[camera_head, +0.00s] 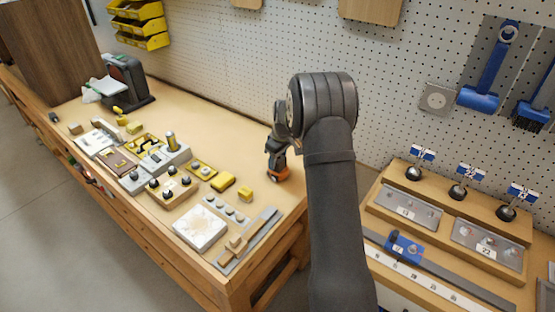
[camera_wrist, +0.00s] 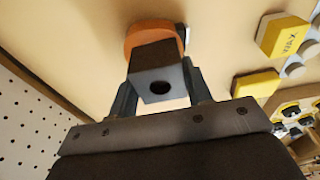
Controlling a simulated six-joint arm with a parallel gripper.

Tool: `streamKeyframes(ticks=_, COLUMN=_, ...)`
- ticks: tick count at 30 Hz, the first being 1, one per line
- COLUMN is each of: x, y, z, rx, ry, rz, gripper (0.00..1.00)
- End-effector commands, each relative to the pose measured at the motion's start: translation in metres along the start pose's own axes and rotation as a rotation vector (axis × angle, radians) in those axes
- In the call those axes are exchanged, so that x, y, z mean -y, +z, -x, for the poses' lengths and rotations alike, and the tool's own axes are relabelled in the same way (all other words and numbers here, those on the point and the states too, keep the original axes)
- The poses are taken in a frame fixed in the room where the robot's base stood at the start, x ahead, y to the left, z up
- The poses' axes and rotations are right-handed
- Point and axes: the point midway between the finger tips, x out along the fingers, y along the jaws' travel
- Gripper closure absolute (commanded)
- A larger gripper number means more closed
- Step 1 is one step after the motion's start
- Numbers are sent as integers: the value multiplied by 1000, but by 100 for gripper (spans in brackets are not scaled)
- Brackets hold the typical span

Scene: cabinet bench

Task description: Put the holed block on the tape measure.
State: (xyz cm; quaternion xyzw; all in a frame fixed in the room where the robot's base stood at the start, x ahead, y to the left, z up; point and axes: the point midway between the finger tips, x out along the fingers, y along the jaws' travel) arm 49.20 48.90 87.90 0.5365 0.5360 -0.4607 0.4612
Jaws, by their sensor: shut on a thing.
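My gripper (camera_wrist: 158,88) is shut on the holed block (camera_wrist: 152,62), a dark grey block with a round hole in the face toward the wrist camera. An orange, rounded thing, which looks like the tape measure (camera_wrist: 150,33), lies just beyond the block in the wrist view. The block hides part of it. In the head view my gripper (camera_head: 276,158) is low over the right part of the bench, with the orange tape measure (camera_head: 279,176) right below the fingers. I cannot tell whether the block touches it. The block is not clear in the head view.
Several tools and fixtures crowd the left of the bench (camera_head: 215,128). A white pegboard (camera_head: 220,60) stands behind. Bare wood surrounds the tape measure.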

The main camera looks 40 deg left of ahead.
Motion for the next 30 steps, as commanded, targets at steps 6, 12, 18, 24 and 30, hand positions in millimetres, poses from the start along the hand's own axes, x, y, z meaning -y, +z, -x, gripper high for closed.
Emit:
streamKeyframes(ticks=6, x=0, y=0, z=-2, rx=0, ry=-1, rz=0, gripper=33)
streamKeyframes(ticks=12, x=0, y=0, z=-2, rx=0, ry=0, rz=0, gripper=33)
streamKeyframes(ticks=18, x=0, y=0, z=10, rx=-1, ry=1, rz=0, gripper=33)
streamKeyframes(ticks=24, x=0, y=0, z=50, rx=-2, ry=3, rz=0, gripper=33)
streamKeyframes(ticks=30, x=-1, y=0, z=92, rx=-2, ry=2, rz=0, gripper=33)
